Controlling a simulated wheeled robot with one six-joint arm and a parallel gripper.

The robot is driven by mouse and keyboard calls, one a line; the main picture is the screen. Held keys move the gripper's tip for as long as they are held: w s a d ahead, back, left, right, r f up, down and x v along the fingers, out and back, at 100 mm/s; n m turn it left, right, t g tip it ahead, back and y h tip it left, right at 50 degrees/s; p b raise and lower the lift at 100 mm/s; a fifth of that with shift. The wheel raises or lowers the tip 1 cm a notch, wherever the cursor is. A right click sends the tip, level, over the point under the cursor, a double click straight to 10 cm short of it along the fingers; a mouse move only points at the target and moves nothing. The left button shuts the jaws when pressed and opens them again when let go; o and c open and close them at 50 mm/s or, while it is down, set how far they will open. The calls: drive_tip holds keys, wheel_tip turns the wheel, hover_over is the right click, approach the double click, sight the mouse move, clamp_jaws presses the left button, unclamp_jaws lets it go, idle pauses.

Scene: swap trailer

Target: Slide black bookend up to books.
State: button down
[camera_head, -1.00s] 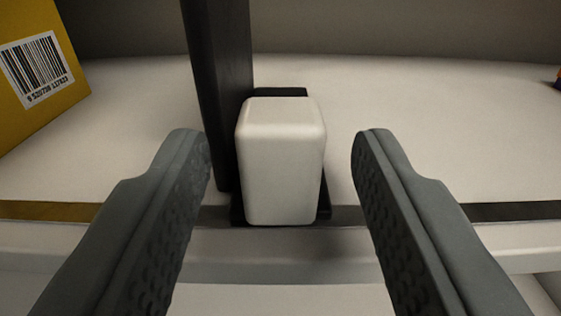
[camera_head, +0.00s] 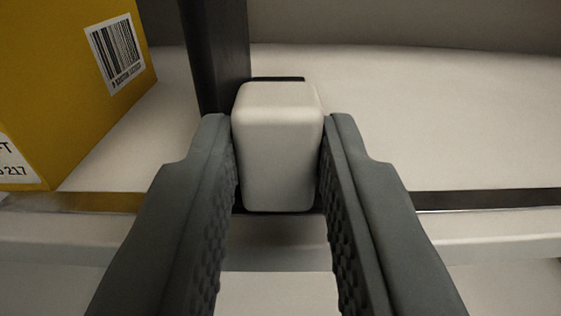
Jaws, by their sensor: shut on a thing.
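The black bookend (camera_head: 216,50) stands upright on a pale shelf, its tall dark plate rising out of the top of the view. A white rounded block (camera_head: 278,145) sits on the bookend's dark foot, just right of the plate. My gripper (camera_head: 279,135) is shut on this block, one finger on its left side and one on its right. The foot shows only as thin dark edges behind and below the block. I cannot make out any books for certain.
A yellow box (camera_head: 80,80) with a barcode label stands on the shelf at the left, with a gap between it and the bookend. The shelf (camera_head: 430,120) is clear to the right. A dark strip (camera_head: 490,198) runs along its front edge.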

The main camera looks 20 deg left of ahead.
drive_tip(key=a, duration=0.2)
drive_tip(key=s+a, duration=0.1)
drive_tip(key=a, duration=0.2)
drive_tip(key=s+a, duration=0.1)
drive_tip(key=a, duration=0.1)
drive_tip(key=shift+a, duration=0.25)
drive_tip(key=c, duration=1.2)
unclamp_jaws()
drive_tip(key=v, duration=1.7)
drive_tip(key=shift+s, duration=0.2)
drive_tip(key=shift+d, duration=0.1)
